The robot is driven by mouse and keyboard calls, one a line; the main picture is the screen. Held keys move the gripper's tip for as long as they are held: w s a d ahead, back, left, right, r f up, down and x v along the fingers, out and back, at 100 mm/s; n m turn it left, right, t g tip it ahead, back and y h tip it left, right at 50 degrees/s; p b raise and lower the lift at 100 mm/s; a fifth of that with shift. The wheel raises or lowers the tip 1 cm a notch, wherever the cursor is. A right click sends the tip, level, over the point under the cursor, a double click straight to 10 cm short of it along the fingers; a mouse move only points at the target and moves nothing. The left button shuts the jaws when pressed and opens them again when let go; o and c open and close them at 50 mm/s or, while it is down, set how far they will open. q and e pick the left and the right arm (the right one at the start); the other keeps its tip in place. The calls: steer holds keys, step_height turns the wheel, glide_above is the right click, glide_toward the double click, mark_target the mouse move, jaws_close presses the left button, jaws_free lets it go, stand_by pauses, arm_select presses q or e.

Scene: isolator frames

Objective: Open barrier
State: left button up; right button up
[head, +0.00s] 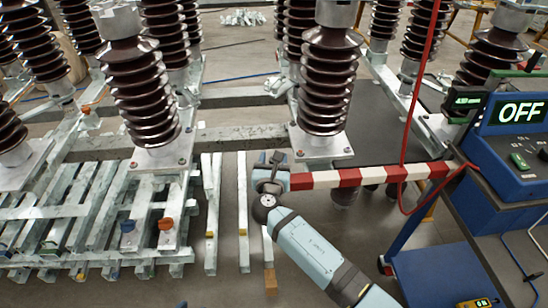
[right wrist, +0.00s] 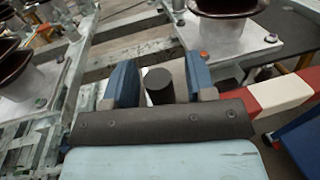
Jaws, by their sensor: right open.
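The barrier is a red-and-white striped bar (head: 348,178) that lies level across the middle of the head view. Its right end is near the blue OFF console, and its left end is at my right gripper (head: 271,160). It also shows at the right edge of the right wrist view (right wrist: 282,94). My right gripper is open, with its two blue fingers (right wrist: 160,66) apart in the right wrist view. A dark round cylinder (right wrist: 158,86) shows between them; I cannot tell whether they touch it. My left gripper is not in view.
Brown ribbed insulators (head: 140,85) on metal bases stand behind the bar. A blue console with an OFF display (head: 518,112) is at the right, above a blue cart shelf (head: 440,270). A red cable (head: 415,100) hangs across the bar. Metal slats (head: 60,205) lie at the left.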

steer(key=s+a, duration=0.1)
steer(key=s, duration=1.1)
steer(key=shift+s+a+b, duration=0.25)
steer(key=shift+s+b, duration=0.05)
steer(key=shift+s, duration=0.05)
